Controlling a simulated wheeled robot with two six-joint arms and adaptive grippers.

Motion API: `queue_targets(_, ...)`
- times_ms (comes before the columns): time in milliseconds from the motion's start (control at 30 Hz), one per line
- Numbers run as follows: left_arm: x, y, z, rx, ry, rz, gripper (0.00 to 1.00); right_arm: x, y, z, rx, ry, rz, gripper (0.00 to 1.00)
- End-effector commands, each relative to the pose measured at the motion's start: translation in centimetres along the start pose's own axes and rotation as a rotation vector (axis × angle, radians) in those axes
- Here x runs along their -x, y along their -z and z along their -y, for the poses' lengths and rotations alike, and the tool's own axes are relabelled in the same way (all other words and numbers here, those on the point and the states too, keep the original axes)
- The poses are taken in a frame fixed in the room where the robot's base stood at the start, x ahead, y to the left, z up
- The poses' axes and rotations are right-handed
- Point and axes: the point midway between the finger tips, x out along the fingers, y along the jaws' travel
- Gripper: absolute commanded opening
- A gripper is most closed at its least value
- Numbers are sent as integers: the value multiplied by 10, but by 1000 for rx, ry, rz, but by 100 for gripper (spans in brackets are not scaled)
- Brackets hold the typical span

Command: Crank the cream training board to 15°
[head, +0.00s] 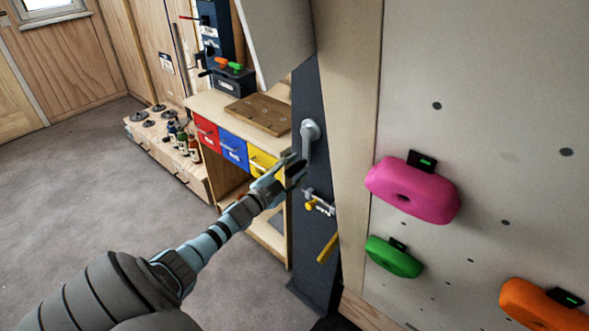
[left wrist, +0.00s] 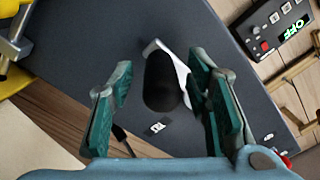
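The cream training board (head: 480,100) fills the right of the head view and carries pink, green and orange holds. A grey crank (head: 310,135) sits on the dark post beside it, its arm hanging down. In the left wrist view the crank's black grip (left wrist: 162,82) points toward the camera, with its pale arm (left wrist: 172,58) behind. My left gripper (head: 292,170) is at the crank's lower end. In the left wrist view its fingers (left wrist: 162,105) are spread either side of the grip, with visible gaps. I cannot tell how deep the grip sits between them. My right gripper is out of view.
A small panel (left wrist: 278,25) reads OFF in green. Below the crank, a metal fitting (head: 318,202) and a yellow bar (head: 327,248) stick out from the post. A workbench (head: 205,103) with red, blue and yellow drawers stands behind. The carpet at left is clear.

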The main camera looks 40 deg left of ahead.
Motion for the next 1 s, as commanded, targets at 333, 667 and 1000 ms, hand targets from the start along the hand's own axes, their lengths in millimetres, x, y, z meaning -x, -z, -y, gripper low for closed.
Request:
queue_targets(333, 19, -1, 0, -2, -1, 0, 44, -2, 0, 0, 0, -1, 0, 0)
queue_targets(667, 94, 2, -1, -2, -8, 0, 44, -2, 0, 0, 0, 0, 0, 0)
queue_targets(1000, 120, 2, 0, -1, -2, 0, 44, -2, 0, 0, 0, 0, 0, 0)
